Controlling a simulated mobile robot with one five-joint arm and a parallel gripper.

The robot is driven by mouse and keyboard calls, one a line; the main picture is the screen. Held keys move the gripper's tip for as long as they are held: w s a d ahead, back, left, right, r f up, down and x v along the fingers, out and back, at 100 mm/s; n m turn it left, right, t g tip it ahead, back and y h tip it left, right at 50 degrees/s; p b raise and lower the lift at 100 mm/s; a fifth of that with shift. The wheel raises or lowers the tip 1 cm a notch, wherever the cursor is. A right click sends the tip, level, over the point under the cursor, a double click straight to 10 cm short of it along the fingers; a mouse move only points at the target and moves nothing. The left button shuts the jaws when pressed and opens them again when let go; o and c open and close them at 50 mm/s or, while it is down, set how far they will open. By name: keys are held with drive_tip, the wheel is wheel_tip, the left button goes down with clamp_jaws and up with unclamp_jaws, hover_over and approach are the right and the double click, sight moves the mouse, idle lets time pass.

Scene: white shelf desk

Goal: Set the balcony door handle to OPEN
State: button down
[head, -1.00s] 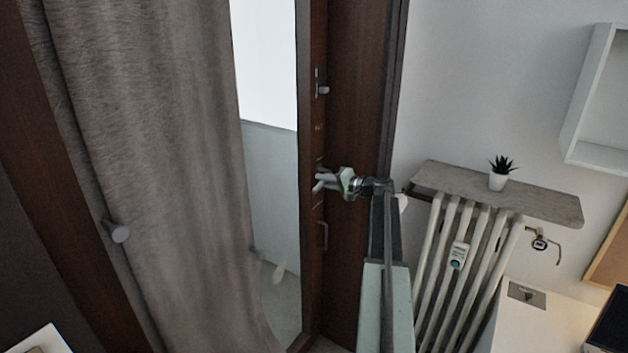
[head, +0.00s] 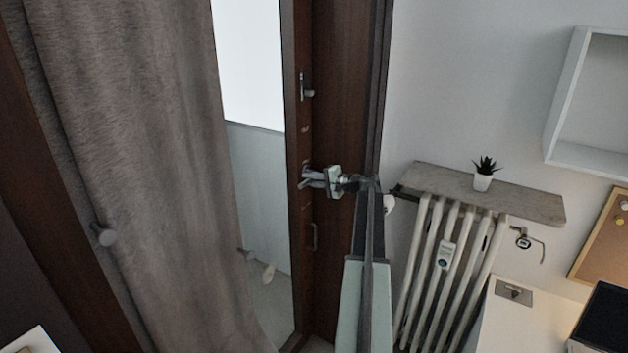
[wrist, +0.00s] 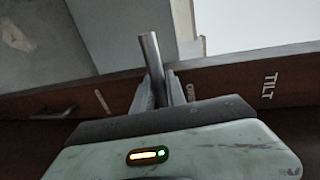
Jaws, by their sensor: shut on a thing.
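The balcony door handle (head: 309,176) is a grey metal lever on the dark brown door frame, partly hidden by my gripper. My gripper (head: 326,180) reaches it from the right. In the wrist view the handle (wrist: 152,55) shows as a round metal rod rising between the two fingers (wrist: 160,92), which are shut on it. An "OPEN" label (wrist: 190,92) sits just right of the fingers, partly covered. A "TILT" label (wrist: 268,86) is farther right, and a pale mark (wrist: 102,101) to the left is unreadable.
A grey curtain (head: 130,160) hangs left of the door glass. A latch (head: 307,92) sits above the handle and a pull grip (head: 314,237) below it. A radiator (head: 455,250) with a shelf (head: 440,183) and a small potted plant (head: 483,178) stands at right.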

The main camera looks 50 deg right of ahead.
drive_tip(key=c, duration=1.3)
unclamp_jaws()
drive_tip(key=shift+w+a, duration=0.15)
drive_tip(key=shift+a, duration=0.3)
drive_tip(key=shift+c, duration=0.2)
drive_tip(key=shift+d, duration=0.3)
drive_tip(key=shift+s, duration=0.2)
drive_tip(key=p+v, duration=0.1)
drive_tip(key=v, duration=0.6)
drive_tip(key=shift+s, duration=0.3)
drive_tip(key=shift+s+d, duration=0.1)
